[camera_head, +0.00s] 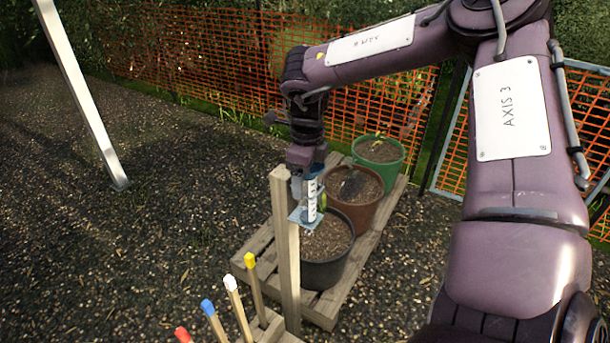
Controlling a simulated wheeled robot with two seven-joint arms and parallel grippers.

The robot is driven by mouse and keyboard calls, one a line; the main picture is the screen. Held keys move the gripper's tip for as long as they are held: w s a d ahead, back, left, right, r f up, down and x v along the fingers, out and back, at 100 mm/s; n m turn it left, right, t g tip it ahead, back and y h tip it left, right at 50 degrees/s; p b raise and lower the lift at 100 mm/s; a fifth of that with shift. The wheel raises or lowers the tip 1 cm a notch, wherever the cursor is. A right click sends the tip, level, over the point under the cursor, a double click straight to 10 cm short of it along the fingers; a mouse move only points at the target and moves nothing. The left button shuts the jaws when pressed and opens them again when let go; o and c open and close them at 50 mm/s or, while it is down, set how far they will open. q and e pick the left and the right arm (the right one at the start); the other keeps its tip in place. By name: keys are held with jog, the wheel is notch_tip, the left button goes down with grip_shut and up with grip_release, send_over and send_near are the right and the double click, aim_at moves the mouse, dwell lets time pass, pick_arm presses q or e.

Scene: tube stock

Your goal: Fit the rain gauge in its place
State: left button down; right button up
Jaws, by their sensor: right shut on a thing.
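The rain gauge (312,199), a slim pale tube with dark markings, stands roughly upright beside the top of a wooden post (286,240). My right gripper (311,180) comes down from above and is shut on the gauge's upper part. A small grey-blue bracket (297,217) sits at the post's side, around the level of the gauge's lower end. I cannot tell whether the gauge is inside the bracket or just in front of it. My left gripper is not in view.
A black pot (326,274), a brown pot (366,213) and a green pot (399,167) stand on a wooden pallet (374,238) behind the post. Several colour-tipped stakes (240,305) rise at the bottom. Orange mesh fencing (220,55) runs behind. Gravel at left is open.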

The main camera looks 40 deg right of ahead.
jog(key=o, duration=1.1)
notch_tip(320, 180, up, 8)
jog(key=shift+s+f+b, duration=0.1)
jog(key=shift+s+b, duration=0.05)
jog(key=shift+b, duration=0.35)
